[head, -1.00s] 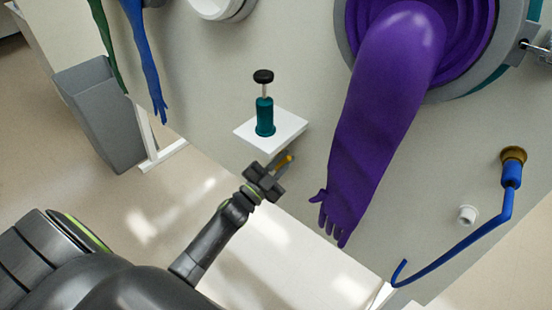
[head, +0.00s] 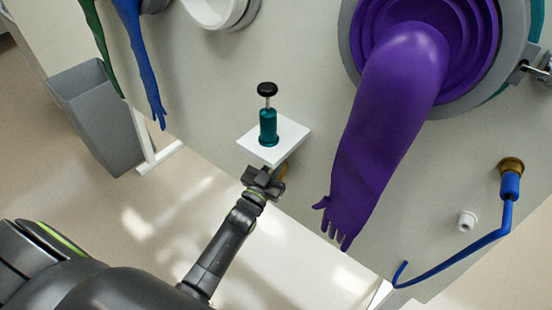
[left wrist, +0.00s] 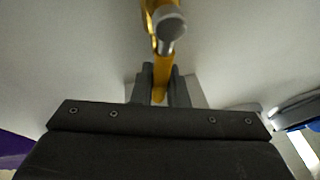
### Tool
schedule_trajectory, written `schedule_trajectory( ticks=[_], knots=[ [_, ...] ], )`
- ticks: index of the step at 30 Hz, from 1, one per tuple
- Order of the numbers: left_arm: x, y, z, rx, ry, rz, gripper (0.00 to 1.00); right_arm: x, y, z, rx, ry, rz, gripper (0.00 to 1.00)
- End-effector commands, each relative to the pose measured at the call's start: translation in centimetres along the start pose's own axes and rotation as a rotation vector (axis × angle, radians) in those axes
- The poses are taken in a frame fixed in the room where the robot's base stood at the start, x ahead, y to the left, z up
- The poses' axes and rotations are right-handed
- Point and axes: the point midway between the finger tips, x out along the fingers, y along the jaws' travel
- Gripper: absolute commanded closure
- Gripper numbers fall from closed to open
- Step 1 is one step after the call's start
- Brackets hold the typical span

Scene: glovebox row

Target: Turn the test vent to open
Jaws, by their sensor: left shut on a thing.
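The test vent shows as a yellow lever (left wrist: 161,75) with a round grey piece (left wrist: 171,28) at its top in the left wrist view. In the head view only a small yellow bit (head: 283,171) of it shows below the white shelf, mostly hidden by the shelf and my gripper. My left gripper (head: 267,176) is just under the shelf's front edge. In the left wrist view its two dark fingers (left wrist: 161,88) are shut on the yellow lever, one on each side. My right gripper is not in view.
A white shelf (head: 293,132) with a teal pump bottle (head: 268,127) sits right above my left gripper. A purple glove (head: 385,125) hangs to the right. A blue hose (head: 455,252) hangs farther right. A grey bin (head: 98,120) stands at the left.

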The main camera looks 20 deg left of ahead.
Motion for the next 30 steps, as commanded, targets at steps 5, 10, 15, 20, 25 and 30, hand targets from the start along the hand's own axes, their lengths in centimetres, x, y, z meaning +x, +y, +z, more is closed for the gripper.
schedule_trajectory(
  ticks=[5, 10, 15, 20, 25, 30],
  knots=[
    [-0.1, 0.0, 0.2, -0.002, -0.004, -0.001, 1.00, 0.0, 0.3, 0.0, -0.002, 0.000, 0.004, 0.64],
    [-0.1, 0.0, 0.2, -0.001, -0.005, -0.001, 0.86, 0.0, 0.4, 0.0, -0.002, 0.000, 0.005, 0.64],
    [-0.1, 0.0, 0.1, -0.001, -0.003, 0.000, 0.65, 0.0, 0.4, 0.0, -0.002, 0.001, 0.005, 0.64],
    [-0.1, 0.0, 0.1, 0.000, -0.002, 0.000, 0.65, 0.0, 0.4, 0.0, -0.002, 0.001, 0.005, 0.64],
    [-0.4, 0.0, 0.1, 0.000, -0.002, 0.000, 0.65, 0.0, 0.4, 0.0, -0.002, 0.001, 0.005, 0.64],
    [-2.5, 0.0, 0.2, 0.000, -0.004, -0.001, 0.65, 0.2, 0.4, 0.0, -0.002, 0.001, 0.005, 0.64]
  ],
)
